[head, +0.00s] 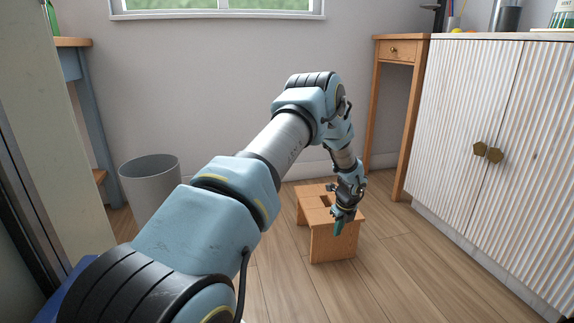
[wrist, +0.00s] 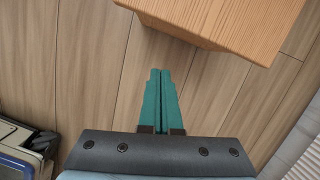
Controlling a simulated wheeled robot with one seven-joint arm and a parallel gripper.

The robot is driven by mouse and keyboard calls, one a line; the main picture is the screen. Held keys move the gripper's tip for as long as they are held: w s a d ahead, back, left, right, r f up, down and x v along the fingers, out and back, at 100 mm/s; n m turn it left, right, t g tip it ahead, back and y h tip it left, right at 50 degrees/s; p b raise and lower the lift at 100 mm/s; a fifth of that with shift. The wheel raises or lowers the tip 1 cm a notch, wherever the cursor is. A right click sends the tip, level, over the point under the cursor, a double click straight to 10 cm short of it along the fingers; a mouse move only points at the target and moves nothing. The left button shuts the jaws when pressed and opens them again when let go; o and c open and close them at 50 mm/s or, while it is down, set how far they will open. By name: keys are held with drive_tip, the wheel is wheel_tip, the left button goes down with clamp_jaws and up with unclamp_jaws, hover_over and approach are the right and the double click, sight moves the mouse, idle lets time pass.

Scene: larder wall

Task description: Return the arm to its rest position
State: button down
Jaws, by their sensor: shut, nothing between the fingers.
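My arm reaches out from the lower left of the head view and bends down at its elbow. My gripper (head: 339,227) points downward in front of the small wooden stool (head: 333,246). In the wrist view my gripper (wrist: 160,76) shows two teal fingers pressed together with nothing between them. The stool's corner (wrist: 235,25) lies just beyond the fingertips in that view. I cannot tell whether the fingers touch the stool.
A grey bin (head: 150,188) stands at the left by the wall. A ribbed white cabinet (head: 480,130) with brass knobs fills the right, beside a narrow wooden table (head: 397,50). The wooden floor (head: 400,280) is clear in front of the stool.

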drive_tip(key=s+a+r+n+p, duration=0.2)
drive_tip(key=s+a+r+n, duration=0.2)
drive_tip(key=a+r+n, duration=0.65)
drive_tip(key=s+a+r+n+p, duration=0.1)
drive_tip(key=s+a+r+n, duration=0.55)
drive_tip(key=r, duration=0.65)
drive_tip(key=s+a+r+n+g+p, duration=0.1)
drive_tip(key=s+a+r+n, duration=0.45)
drive_tip(key=s+n, duration=0.2)
drive_tip(key=s+a+r+n+p, duration=0.2)
drive_tip(key=s+a+r+n, duration=0.2)
drive_tip(key=s+a+n, duration=0.3)
wheel_tip(320, 180, up, 38)
drive_tip(key=s+m+p, duration=0.1)
drive_tip(key=p, duration=3.6)
drive_tip(key=shift+s+a+f+h+p, duration=0.15)
drive_tip(key=shift+s+a+h+p, duration=0.05)
drive_tip(key=shift+s+h+p, duration=0.2)
